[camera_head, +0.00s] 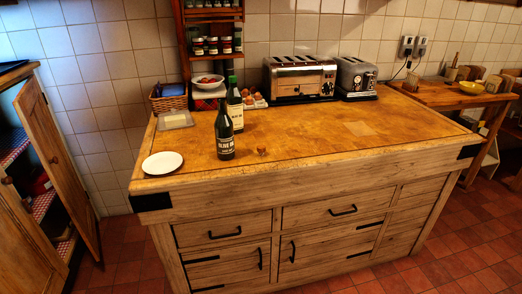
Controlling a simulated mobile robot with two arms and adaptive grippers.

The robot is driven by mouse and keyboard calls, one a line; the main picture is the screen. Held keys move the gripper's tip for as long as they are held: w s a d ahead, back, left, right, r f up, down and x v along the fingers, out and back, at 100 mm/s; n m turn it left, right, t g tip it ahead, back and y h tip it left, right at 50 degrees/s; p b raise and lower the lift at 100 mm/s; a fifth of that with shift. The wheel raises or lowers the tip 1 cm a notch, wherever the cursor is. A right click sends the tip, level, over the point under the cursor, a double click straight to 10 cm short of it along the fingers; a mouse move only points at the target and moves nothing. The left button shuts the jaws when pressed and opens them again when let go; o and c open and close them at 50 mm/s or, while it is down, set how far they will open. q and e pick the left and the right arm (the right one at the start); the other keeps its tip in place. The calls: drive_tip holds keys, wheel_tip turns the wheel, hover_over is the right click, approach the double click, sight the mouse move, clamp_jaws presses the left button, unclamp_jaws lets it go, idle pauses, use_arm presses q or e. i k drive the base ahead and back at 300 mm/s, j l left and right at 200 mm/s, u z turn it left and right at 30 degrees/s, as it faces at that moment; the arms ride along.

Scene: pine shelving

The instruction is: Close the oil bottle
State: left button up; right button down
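A dark bottle labelled as olive oil (224,135) stands upright on the wooden counter, left of its middle and near the front. A small brown piece, which looks like a cork stopper (262,151), is on the counter just to its right, apart from it. The bottle's mouth is too small to make out clearly. A second dark bottle with a pale label (235,110) stands close behind it, partly hidden. Neither of my grippers is in view.
A white plate (162,163) lies at the counter's left front corner, with a pale butter-dish-like tray (175,120) behind it. Toasters (300,78) stand at the back. The counter's middle and right (400,125) are mostly clear. An open cabinet door (60,150) is at left.

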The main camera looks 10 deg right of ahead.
sight(223, 125)
drive_tip(key=i+l, duration=0.1)
drive_tip(key=i, duration=0.45)
drive_tip(key=i+l+u, duration=0.1)
drive_tip(key=i, duration=0.45)
